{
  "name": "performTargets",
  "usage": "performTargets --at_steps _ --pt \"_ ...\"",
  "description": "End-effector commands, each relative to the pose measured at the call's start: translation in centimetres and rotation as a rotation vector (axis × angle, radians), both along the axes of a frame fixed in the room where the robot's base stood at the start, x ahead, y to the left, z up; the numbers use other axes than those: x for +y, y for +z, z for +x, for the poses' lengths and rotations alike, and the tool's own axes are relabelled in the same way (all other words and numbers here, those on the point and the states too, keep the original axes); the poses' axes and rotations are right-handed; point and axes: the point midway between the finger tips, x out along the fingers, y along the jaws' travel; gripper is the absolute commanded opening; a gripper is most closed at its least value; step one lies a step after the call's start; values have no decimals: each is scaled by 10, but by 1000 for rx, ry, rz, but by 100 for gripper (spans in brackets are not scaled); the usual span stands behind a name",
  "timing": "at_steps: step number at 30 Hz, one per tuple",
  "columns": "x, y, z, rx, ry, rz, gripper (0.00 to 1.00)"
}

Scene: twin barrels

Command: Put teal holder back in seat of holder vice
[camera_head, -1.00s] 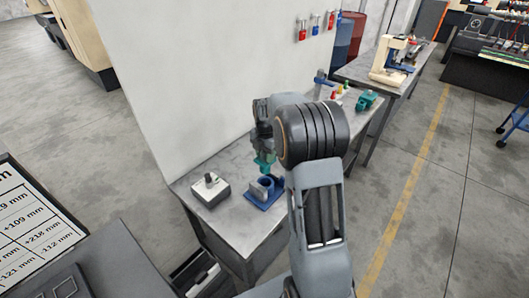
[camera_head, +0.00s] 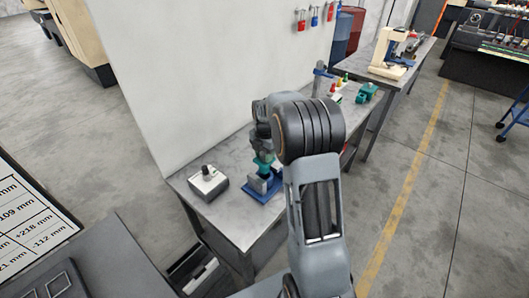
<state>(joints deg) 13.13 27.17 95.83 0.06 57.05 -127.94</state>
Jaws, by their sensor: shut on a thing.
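The teal holder (camera_head: 263,164) is in my gripper (camera_head: 262,152), which is shut on it. The holder's lower end is at the top of the blue holder vice (camera_head: 262,190) on the workbench. I cannot tell whether it is down in the seat or just above it. My gripper is right over the vice, and my arm's wrist hides part of the gripper and the space behind it.
A white box with a black knob (camera_head: 208,181) stands left of the vice. Further back on the bench (camera_head: 229,213) are a teal fixture (camera_head: 366,93), several small coloured pieces and a blue-grey stand (camera_head: 320,82). A white wall (camera_head: 195,70) runs along the bench's back.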

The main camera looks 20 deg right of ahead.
Motion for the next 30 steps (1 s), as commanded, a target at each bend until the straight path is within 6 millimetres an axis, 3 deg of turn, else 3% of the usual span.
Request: performTargets --at_steps 6,30 --pt "0 -10 0 -2 0 0 6" --pt "0 -11 0 -2 0 0 6"
